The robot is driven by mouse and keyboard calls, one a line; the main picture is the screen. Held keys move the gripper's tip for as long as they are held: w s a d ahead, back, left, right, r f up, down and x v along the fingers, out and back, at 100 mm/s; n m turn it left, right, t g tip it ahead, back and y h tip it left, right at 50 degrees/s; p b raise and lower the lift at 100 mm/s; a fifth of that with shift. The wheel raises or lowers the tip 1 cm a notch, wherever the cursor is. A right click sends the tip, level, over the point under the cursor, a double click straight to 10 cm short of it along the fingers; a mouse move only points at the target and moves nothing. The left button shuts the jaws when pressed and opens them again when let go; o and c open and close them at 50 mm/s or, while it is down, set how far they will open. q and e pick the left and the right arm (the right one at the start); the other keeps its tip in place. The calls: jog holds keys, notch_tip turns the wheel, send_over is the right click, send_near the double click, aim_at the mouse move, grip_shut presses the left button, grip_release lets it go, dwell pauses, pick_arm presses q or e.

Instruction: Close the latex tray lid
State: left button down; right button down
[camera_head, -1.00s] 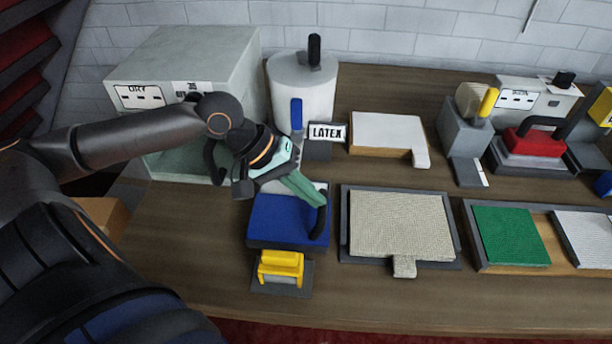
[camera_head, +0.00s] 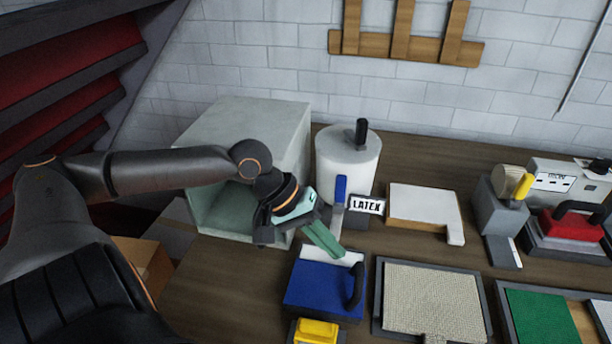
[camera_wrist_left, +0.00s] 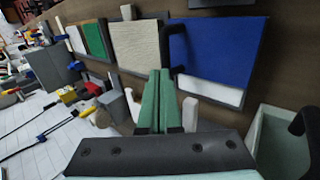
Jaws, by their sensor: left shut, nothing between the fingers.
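A blue slab-like lid (camera_head: 315,288) with a black handle (camera_head: 355,287) lies flat near the table front. A white strip (camera_head: 345,257) shows along its far edge; I take this as the latex tray. The blue lid (camera_wrist_left: 215,50) and white strip (camera_wrist_left: 222,92) also show in the left wrist view. My left gripper (camera_head: 333,250) has green fingers, shut and empty, pointing down over the far edge. I cannot tell if it touches. In the left wrist view the fingertips (camera_wrist_left: 156,75) look clear of the handle (camera_wrist_left: 178,45). My right gripper is not in view.
A white drum (camera_head: 347,155) with a blue lever (camera_head: 340,190) and a LATEX sign (camera_head: 368,204) stands behind the lid. An open grey box (camera_head: 250,125) is at left. A beige mat (camera_head: 432,300) lies right, a yellow block (camera_head: 316,332) in front.

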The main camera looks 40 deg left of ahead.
pick_arm(q)
jog(key=v, duration=0.7)
jog(key=shift+r, duration=0.25)
jog(key=shift+w+d, duration=0.1)
jog(key=shift+w, duration=0.05)
